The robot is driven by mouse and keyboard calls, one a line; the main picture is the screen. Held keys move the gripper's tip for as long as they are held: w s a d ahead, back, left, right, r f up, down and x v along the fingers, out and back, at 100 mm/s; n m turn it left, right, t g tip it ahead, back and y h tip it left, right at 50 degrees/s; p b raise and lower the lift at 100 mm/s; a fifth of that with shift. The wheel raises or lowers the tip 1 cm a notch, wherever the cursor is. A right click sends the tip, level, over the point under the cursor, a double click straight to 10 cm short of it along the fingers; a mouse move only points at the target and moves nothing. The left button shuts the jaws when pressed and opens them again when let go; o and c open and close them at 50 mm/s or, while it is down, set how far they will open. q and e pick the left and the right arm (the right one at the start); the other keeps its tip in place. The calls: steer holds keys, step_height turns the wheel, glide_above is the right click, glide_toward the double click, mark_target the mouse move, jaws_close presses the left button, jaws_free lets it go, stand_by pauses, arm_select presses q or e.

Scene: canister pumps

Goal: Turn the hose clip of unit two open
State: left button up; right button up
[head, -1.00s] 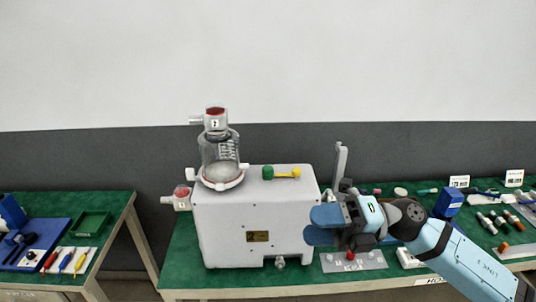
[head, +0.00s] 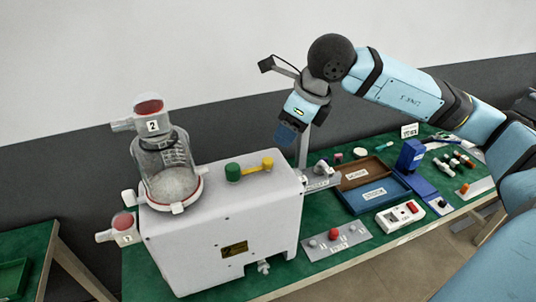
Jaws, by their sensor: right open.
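A white pump unit (head: 225,225) stands on the green bench. On its top left is a glass canister (head: 165,165) with a coil inside. A grey port with a red disc (head: 150,107) and a label "2" caps the canister. A second red-disc port (head: 122,222) sticks out low on the left side; its label is too small to read surely. I cannot clearly tell which part is the hose clip. My right gripper (head: 288,134) is open and empty, fingers down, above and behind the box's right end, apart from the canister. My left gripper is out of view.
A green knob (head: 233,172) and yellow lever (head: 257,167) sit on the box top. A grey post (head: 304,146) rises close to my right gripper. Brown (head: 352,175) and blue (head: 372,193) trays, a red-button box (head: 400,216) and a plate (head: 337,242) lie to the right.

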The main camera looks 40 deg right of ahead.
mark_target(270, 160)
steer(key=p+x, duration=0.1)
steer(key=x, duration=0.9)
steer(key=shift+w, duration=0.15)
steer(key=shift+c, duration=0.2)
steer(key=shift+f, duration=0.1)
steer(key=c, duration=0.9)
